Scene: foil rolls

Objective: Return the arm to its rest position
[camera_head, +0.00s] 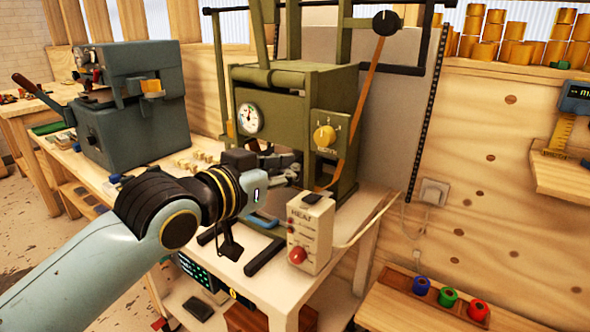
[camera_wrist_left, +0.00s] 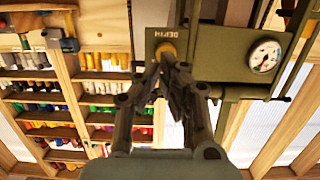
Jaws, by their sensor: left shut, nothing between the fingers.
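My left arm comes in from the left in the head view, with its gripper (camera_head: 285,172) in front of the olive-green press (camera_head: 297,95). In the left wrist view the gripper (camera_wrist_left: 168,62) has its fingers together with nothing between them. Its tips overlap the yellow depth knob (camera_wrist_left: 166,49) on the press; I cannot tell whether they touch it. The knob also shows clear of the gripper in the head view (camera_head: 324,136). My right gripper is in neither view.
A white heat box (camera_head: 311,232) with a red knob stands on the table close to my left wrist. A blue-grey machine (camera_head: 131,110) stands at the left. Red, green and blue rolls (camera_head: 448,297) sit in a wooden holder at lower right. Shelves of rolls (camera_wrist_left: 60,105) show in the wrist view.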

